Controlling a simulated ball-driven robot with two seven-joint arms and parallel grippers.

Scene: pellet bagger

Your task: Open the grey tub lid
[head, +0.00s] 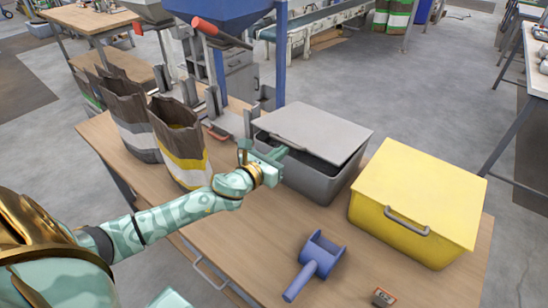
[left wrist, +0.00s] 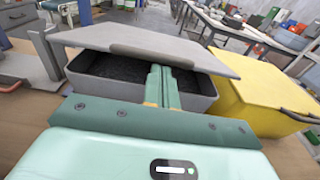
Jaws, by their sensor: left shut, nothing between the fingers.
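The grey tub (head: 318,186) stands on the wooden bench, left of a yellow tub. Its grey lid (head: 318,128) sits tilted, with the front edge raised above the rim. In the left wrist view the lid (left wrist: 185,55) slants over the tub (left wrist: 203,103), and dark contents show through the front gap. The lid's grey handle strip lies along its front edge. My left gripper (head: 282,153) is shut and empty. Its fingertips (left wrist: 162,72) reach over the tub's front rim, into the gap under the lid's front edge. Whether they touch the lid is unclear. My right gripper is out of view.
The yellow tub (head: 420,195) with a closed lid stands close on the right. A blue scoop (head: 316,262) and a small box (head: 383,297) lie at the bench front. Open bags (head: 180,140) stand to the left, near a blue hopper machine (head: 225,15).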

